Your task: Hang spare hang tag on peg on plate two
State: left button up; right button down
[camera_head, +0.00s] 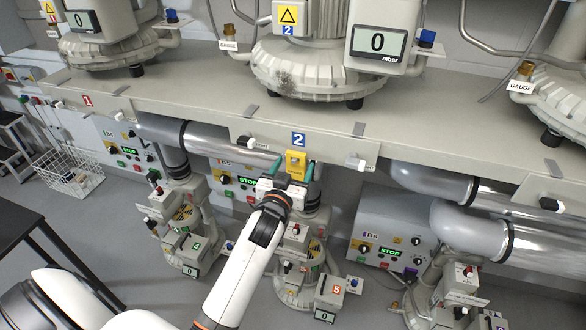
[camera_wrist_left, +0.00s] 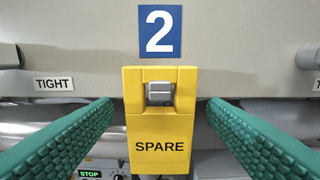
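The yellow hang tag (camera_wrist_left: 158,125), marked SPARE, is upright on plate two (camera_wrist_left: 235,75), below the blue 2 label (camera_wrist_left: 160,31). The end of a grey metal peg (camera_wrist_left: 159,94) shows in the opening in the tag's upper part. In the head view the tag (camera_head: 296,157) sits at the plate's lower edge. My left gripper (camera_head: 292,170) is open, with its green fingers on either side of the tag. The wrist view shows a clear gap between each finger and the tag. My right gripper is not in view.
A TIGHT label (camera_wrist_left: 53,84) and a dark knob are left of the tag; a pale knob (camera_head: 355,162) is to its right. Silver pipes (camera_head: 225,141) and valve stands are below the shelf. A wire basket (camera_head: 68,172) stands on the floor at left.

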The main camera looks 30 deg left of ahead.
pick_arm(q)
jog(key=shift+s+d+f, duration=0.1)
jog(key=shift+s+f, duration=0.05)
jog(key=shift+s, duration=0.35)
jog(key=b+v, duration=0.3)
jog(key=v, duration=0.8)
jog(key=s+d+f+m+g+h, duration=0.1)
jog(key=s+d+f+g, duration=0.15)
jog(key=f, duration=0.95)
jog(key=s+d+f+m+g+h+b, duration=0.1)
jog(key=d+f+g+h, duration=0.15)
jog(key=f, duration=1.05)
jog(key=s+d+f+m+g, duration=0.1)
jog(key=s+d+f+g, duration=0.15)
jog(key=f, duration=0.95)
jog(key=s+f+m+g, duration=0.1)
jog(key=s+f+g, duration=0.4)
jog(key=s+f, duration=0.9)
jog(key=s+a+f+g, duration=0.1)
jog(key=s+f, duration=0.3)
jog(key=s, duration=0.4)
jog(key=s+a+f+g+b, duration=0.1)
jog(key=s+a+f+g, duration=0.1)
jog(key=s+f, duration=0.3)
jog(key=s+g, duration=0.1)
jog(key=s, duration=0.3)
jog(key=shift+a+m, duration=0.2)
jog(key=shift+m, duration=0.2)
